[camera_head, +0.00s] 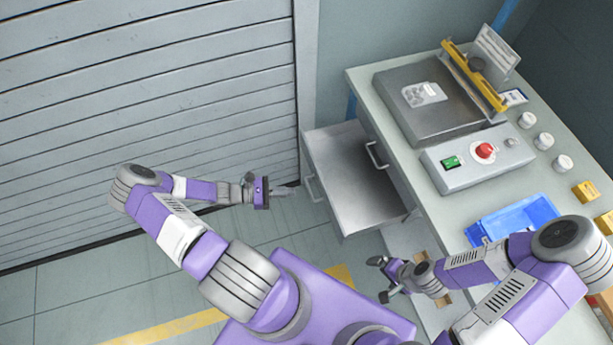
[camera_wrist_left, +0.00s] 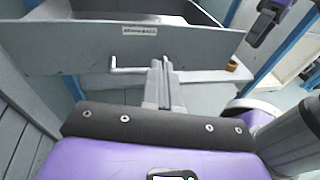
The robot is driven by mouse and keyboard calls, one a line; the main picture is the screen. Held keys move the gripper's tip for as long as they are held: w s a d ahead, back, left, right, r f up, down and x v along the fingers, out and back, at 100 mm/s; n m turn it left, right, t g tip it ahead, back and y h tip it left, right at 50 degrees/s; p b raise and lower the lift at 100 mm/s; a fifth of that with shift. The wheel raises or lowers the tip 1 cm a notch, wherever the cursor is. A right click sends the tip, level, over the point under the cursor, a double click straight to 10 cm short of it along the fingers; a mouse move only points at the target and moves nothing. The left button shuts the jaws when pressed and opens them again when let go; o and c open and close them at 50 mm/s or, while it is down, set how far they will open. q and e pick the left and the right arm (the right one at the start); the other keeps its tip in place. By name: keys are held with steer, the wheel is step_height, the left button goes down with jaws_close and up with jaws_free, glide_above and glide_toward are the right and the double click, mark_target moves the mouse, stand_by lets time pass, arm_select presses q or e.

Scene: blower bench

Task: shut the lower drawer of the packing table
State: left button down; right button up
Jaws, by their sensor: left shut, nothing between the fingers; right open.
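The lower drawer (camera_head: 352,170) of the packing table (camera_head: 410,180) stands pulled out to the left, and its grey inside looks empty. Its bar handle (camera_head: 311,189) is on the front panel. In the left wrist view the drawer front (camera_wrist_left: 70,52) carries a small label and the handle (camera_wrist_left: 128,69). My left gripper (camera_head: 287,191) is shut and empty, pointing at the drawer front from the left. In the left wrist view its fingertips (camera_wrist_left: 161,64) are by the handle's right end; I cannot tell whether they touch the front. My right gripper (camera_head: 379,279) is open and empty, beside the table below the drawer.
On the table top are a sealing machine (camera_head: 430,105), a control box (camera_head: 475,158), a blue tray (camera_head: 515,218) and several white jars. A shutter wall (camera_head: 150,90) stands behind my left arm.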

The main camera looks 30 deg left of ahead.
arm_select(q)
steer(key=a+n+t+y, duration=0.1)
steer(key=a+n+t, duration=0.25)
steer(key=a, duration=0.35)
steer(key=b, duration=0.4)
glide_toward(316, 168)
steer(key=shift+t, duration=0.25)
steer(key=x, duration=0.6)
steer(key=shift+w+d+f, duration=0.25)
steer(key=shift+d+f, duration=0.05)
arm_select(e)
step_height(316, 168, down, 4)
steer(key=shift+f, duration=0.15)
